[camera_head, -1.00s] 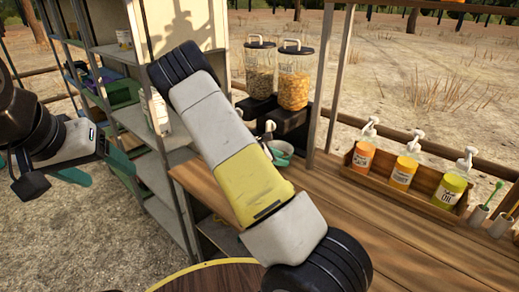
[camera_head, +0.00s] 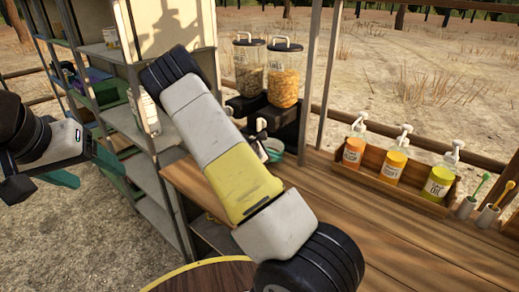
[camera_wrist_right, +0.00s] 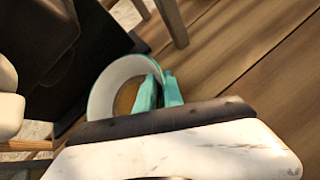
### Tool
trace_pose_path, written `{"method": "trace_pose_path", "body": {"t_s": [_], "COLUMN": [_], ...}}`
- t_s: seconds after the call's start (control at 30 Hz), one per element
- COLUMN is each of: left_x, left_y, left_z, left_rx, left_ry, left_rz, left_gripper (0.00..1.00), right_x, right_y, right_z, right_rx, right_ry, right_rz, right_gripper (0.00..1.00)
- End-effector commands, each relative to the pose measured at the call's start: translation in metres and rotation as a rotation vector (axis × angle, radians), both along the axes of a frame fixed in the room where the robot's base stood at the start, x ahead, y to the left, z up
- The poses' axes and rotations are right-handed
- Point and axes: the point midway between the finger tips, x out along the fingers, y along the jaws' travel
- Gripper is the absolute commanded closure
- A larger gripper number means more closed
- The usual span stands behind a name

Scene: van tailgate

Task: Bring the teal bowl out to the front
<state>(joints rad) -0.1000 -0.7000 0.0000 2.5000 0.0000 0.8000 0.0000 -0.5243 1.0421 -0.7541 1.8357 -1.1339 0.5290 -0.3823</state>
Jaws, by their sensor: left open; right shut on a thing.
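The teal bowl (camera_head: 275,155), white inside in the wrist view, is at the back of the wooden counter, beside the black dispenser base. In the right wrist view the bowl (camera_wrist_right: 102,98) is tilted, with its opening facing the camera. My right gripper (camera_wrist_right: 160,92) is shut on its rim, one teal finger inside and one outside. Whether the bowl touches the counter cannot be told. In the head view my right forearm hides most of that gripper. My left gripper (camera_head: 86,168) is open and empty at the left, beside the shelf and away from the bowl.
Two food dispensers (camera_head: 285,75) stand on black bases (camera_head: 288,122) close behind the bowl. A wooden rack (camera_head: 408,178) of pump bottles and two cups with brushes stand to the right. Grey metal shelves (camera_head: 160,178) stand at the left. The counter's middle (camera_head: 360,220) is clear.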

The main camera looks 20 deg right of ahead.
Motion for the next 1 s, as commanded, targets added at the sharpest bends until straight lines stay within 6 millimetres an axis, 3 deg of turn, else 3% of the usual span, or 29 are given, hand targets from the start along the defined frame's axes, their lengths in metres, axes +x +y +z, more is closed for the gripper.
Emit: {"method": "trace_pose_path", "body": {"t_s": [1.0], "left_x": [0.000], "left_y": [0.000], "left_z": [0.000], "left_rx": [0.000], "left_ry": [0.000], "left_rz": [0.000], "left_gripper": [0.31], "right_x": [-0.047], "right_y": [0.081], "right_z": [-0.002], "right_rx": [0.003], "right_ry": [0.005], "right_rz": [0.004], "right_gripper": [1.00]}}
